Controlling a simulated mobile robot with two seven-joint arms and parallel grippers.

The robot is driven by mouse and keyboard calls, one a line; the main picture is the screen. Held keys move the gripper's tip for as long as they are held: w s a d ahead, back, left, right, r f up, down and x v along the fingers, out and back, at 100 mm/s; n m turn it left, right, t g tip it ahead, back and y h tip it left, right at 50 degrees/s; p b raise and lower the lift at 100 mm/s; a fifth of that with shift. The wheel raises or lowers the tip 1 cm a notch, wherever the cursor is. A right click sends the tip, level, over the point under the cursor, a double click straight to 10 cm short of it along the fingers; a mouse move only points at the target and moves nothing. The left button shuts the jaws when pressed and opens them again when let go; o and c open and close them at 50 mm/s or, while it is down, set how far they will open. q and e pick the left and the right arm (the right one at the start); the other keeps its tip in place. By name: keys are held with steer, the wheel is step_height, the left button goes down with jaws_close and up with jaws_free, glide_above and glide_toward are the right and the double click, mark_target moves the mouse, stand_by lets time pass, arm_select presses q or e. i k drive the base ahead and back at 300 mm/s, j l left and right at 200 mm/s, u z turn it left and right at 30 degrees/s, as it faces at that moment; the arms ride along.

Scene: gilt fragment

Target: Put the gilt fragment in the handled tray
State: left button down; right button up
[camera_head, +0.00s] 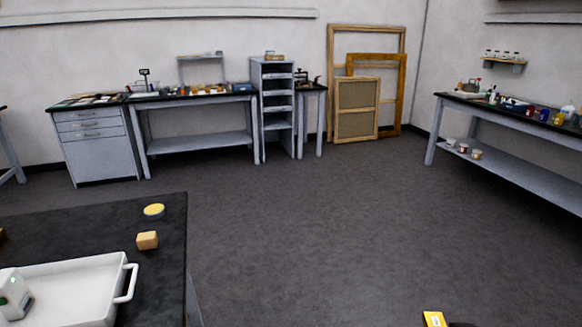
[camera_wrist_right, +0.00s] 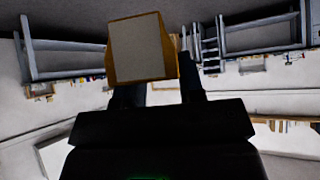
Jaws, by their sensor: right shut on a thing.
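My right gripper (camera_wrist_right: 152,70) is shut on the gilt fragment (camera_wrist_right: 140,48), a blocky piece with golden-orange edges and a pale grey face. In the head view a yellow piece with a small white patch, apparently the fragment (camera_head: 434,319), shows at the bottom edge, over the floor and well right of the table. The handled tray (camera_head: 75,290) is white and shallow, with a loop handle at its right end. It rests on the black table at the lower left and is cut off by the frame. My left gripper is not in view.
A white and green object (camera_head: 14,292) is at the tray's left part. A tan block (camera_head: 147,241) and a yellow round disc (camera_head: 154,210) lie on the black table (camera_head: 85,225) behind the tray. Open floor (camera_head: 300,230) lies right of the table. Benches line the walls.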

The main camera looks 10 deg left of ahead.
mark_target(96, 297)
steer(key=k+j+u, duration=0.25)
steer(key=j, duration=0.55)
steer(key=j+u, duration=0.25)
steer(key=j, duration=0.55)
steer(key=k+j+u, duration=0.1)
steer(key=j+u, duration=0.15)
steer(key=j, duration=0.6)
